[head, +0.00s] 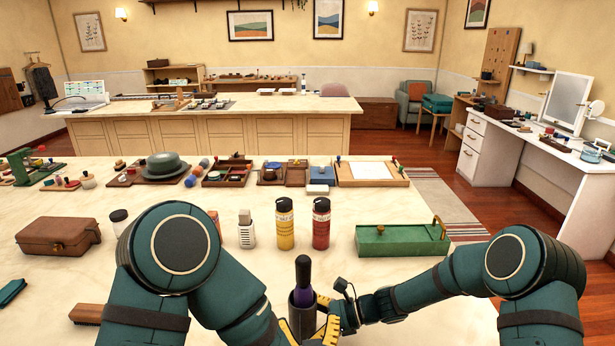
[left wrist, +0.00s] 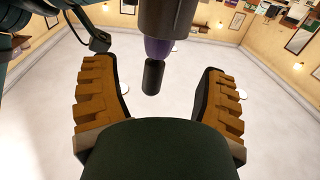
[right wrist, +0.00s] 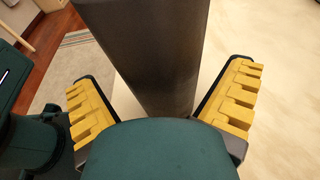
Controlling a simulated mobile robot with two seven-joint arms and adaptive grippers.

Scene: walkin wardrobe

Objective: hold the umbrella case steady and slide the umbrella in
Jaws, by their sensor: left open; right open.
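The umbrella stands upright in the head view, with a dark handle (head: 303,268) above a purple body (head: 302,298). Its lower part is inside the dark umbrella case (head: 301,320). In the left wrist view the case (left wrist: 170,14), purple part (left wrist: 157,50) and handle (left wrist: 153,78) show in line. My left gripper (left wrist: 156,68) is open, its fingers apart on either side of the handle in that view, touching nothing visible. My right gripper (right wrist: 162,78) is open, with the case (right wrist: 145,45) between its fingers. Contact there cannot be told. The case's lower end is hidden.
On the pale table, a yellow bottle (head: 285,225), a red bottle (head: 320,225) and a green box (head: 402,240) stand just beyond the umbrella. A brown case (head: 58,236) and a brush (head: 87,314) lie left. Trays line the far edge.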

